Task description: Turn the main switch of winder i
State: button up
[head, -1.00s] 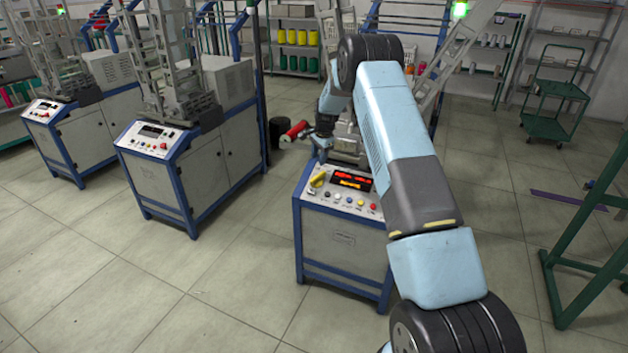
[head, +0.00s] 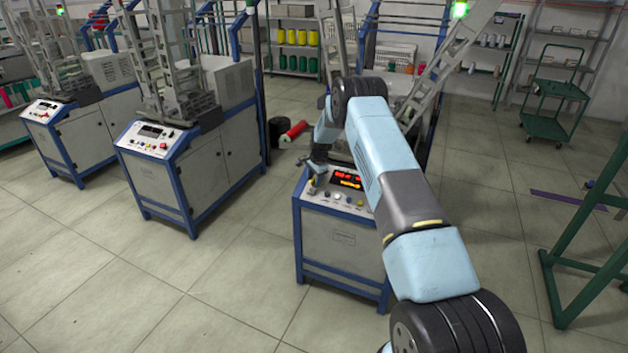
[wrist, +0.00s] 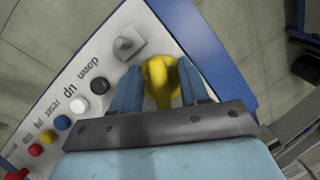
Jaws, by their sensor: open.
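The near winder (head: 342,240) is a grey cabinet with a blue frame and a sloped control panel with a lit red and orange display (head: 348,178). Its yellow rotary switch (wrist: 160,80) is at the panel's corner in the wrist view. My gripper (head: 316,180) is at the panel's left end in the head view and largely hides the switch there. In the wrist view my gripper (wrist: 159,88) is open, with one blue finger on each side of the yellow switch. I cannot tell whether the fingers touch it.
A small grey knob (wrist: 128,43) sits close to the switch, and white, black, blue, yellow and red buttons line the panel. Two similar winders (head: 190,165) stand to the left. A green frame (head: 590,250) stands at right. Floor in front is clear.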

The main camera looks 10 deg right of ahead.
jog(key=shift+c, duration=0.3)
grip_shut()
jog(key=shift+n, duration=0.3)
jog(key=n, duration=0.2)
jog(key=n+g+h, duration=0.1)
jog(key=n, duration=0.1)
jog(key=shift+n+g, duration=0.3)
jog(key=shift+n, duration=0.1)
jog(key=n+h, duration=0.1)
jog(key=n, duration=0.1)
jog(key=n+h, duration=0.1)
jog(key=n, duration=0.2)
jog(key=shift+r+g, duration=0.15)
jog(key=shift+g, duration=0.25)
jog(key=shift+n, duration=0.5)
